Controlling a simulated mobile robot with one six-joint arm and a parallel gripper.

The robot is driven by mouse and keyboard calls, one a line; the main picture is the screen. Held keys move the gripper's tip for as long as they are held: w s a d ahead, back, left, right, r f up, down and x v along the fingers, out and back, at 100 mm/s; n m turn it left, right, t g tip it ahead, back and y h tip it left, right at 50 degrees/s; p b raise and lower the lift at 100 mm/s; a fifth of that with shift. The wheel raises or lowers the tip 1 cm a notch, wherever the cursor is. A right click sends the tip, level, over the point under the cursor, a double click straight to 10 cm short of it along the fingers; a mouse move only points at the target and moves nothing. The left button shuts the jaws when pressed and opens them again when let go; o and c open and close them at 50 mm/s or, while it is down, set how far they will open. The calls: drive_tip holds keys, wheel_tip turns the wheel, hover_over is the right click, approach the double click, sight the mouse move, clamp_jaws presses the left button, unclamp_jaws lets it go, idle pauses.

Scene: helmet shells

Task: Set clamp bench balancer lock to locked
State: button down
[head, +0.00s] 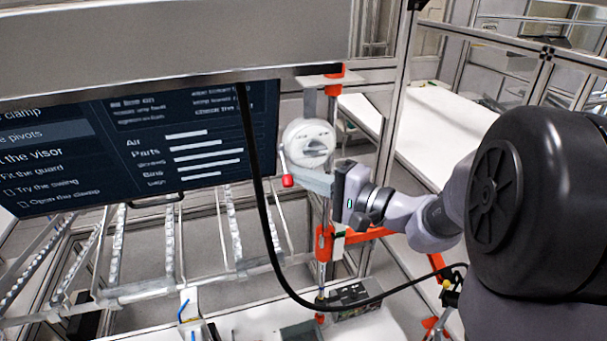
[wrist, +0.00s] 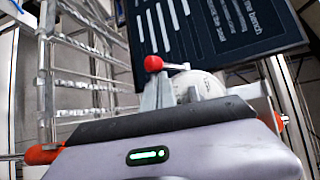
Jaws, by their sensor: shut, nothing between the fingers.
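The balancer (head: 308,142) is a round white housing hanging from an orange bracket beside the screen. Its lock lever ends in a red knob (head: 287,180) at the lower left of the housing. In the wrist view the red knob (wrist: 153,63) stands just beyond my fingertips, with a short pale arm running right from it, and the white housing (wrist: 208,84) is partly hidden behind my gripper. My gripper (head: 309,180) is shut and empty, just below the housing and right of the knob. Whether the fingers touch the lever, I cannot tell.
A dark screen (head: 150,145) hangs left of the balancer. A black cable (head: 263,220) loops in front of the bench. A post with orange fittings (head: 323,245) stands close below my gripper. Metal roller rails (head: 115,255) lie at lower left. A white table (head: 440,130) stands behind, right.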

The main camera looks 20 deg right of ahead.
drive_tip(key=shift+s+r+m+g+p, duration=0.25)
drive_tip(key=shift+r+m+g+p, duration=0.2)
drive_tip(key=shift+p, duration=0.3)
drive_tip(key=shift+s+r+m+g+h, duration=0.45)
drive_tip(key=shift+r+m+g+h, duration=0.1)
drive_tip(key=shift+r+g+h, duration=0.25)
drive_tip(key=shift+s+r+b, duration=0.1)
drive_tip(key=shift+r+b, duration=0.25)
drive_tip(key=shift+b, duration=0.05)
drive_tip(key=shift+d, duration=0.1)
